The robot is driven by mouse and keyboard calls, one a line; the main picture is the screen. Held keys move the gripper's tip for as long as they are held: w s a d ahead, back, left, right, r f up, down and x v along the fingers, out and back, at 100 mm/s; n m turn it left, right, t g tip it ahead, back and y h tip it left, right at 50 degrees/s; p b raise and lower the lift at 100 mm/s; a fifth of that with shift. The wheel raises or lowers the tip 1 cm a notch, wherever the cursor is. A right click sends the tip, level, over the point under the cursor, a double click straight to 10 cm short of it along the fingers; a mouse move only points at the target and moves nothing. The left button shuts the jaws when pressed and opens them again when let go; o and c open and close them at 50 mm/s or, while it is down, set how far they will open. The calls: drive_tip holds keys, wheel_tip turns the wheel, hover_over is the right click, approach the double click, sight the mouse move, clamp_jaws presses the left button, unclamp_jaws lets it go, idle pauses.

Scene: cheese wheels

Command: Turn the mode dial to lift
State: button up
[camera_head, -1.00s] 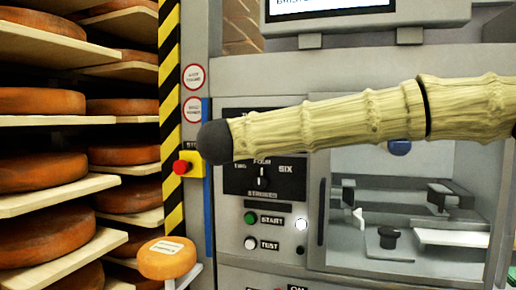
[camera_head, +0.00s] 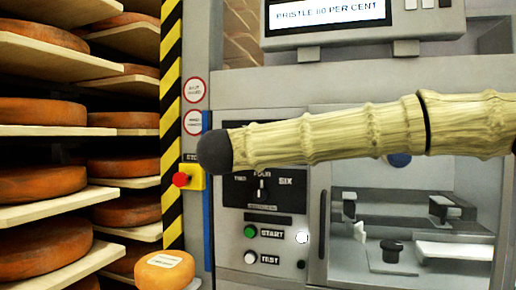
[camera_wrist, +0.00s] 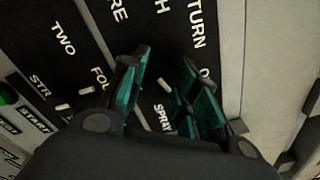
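In the wrist view my gripper (camera_wrist: 164,62) is open in front of a black control panel (camera_wrist: 78,42) with white lettering. Its teal fingers stand apart, with a small white pointer mark (camera_wrist: 163,86) visible between them. Words such as TURN and SPRAY, some cut off, lie around that mark; the word LIFT is not readable. I cannot tell whether the fingers touch a dial.
Below the strokes dial are a green START button (camera_head: 250,232) and a white TEST button (camera_head: 250,257). A red stop button (camera_head: 181,179) on a yellow box is at left. A glass-fronted chamber (camera_head: 320,245) is at right. Shelves (camera_head: 130,233) of cheese wheels fill the left side.

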drive_tip(key=shift+o, duration=0.3)
drive_tip(key=shift+s+a+f, duration=0.4)
drive_tip(key=shift+s+f, duration=0.1)
drive_tip(key=shift+s, duration=0.05)
drive_tip(key=r+v, duration=0.1)
drive_tip(key=v, duration=0.9)
drive_tip(key=shift+s, duration=0.45)
drive_tip(key=shift+d, duration=0.1)
